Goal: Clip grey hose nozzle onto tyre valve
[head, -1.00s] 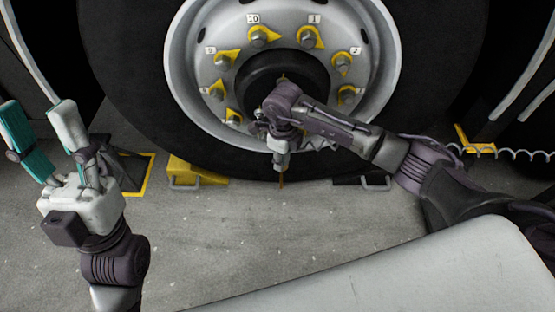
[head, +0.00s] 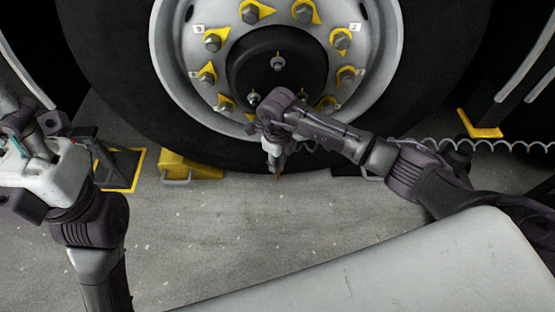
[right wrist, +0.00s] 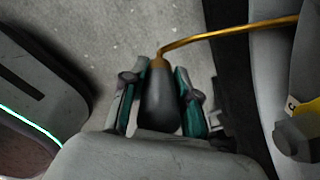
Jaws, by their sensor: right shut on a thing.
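My right gripper (head: 275,162) hangs in front of the lower rim of the truck wheel (head: 180,70). In the right wrist view its teal-padded fingers (right wrist: 160,82) are shut around the dark grey, bulb-shaped hose nozzle (right wrist: 158,108). A thin brass tube (right wrist: 225,33) runs from the nozzle's narrow end and bends right towards the wheel. In the head view only a short brass tip shows below the gripper. I cannot make out a separate tyre valve. My left gripper (head: 20,140) is at the left edge, its fingers partly cut off.
A grey coiled hose (head: 505,146) runs right from behind my right arm. A yellow chock (head: 187,166) stands by the tyre's lower left. Yellow-marked nuts (head: 251,12) ring the hub. The floor in front is clear.

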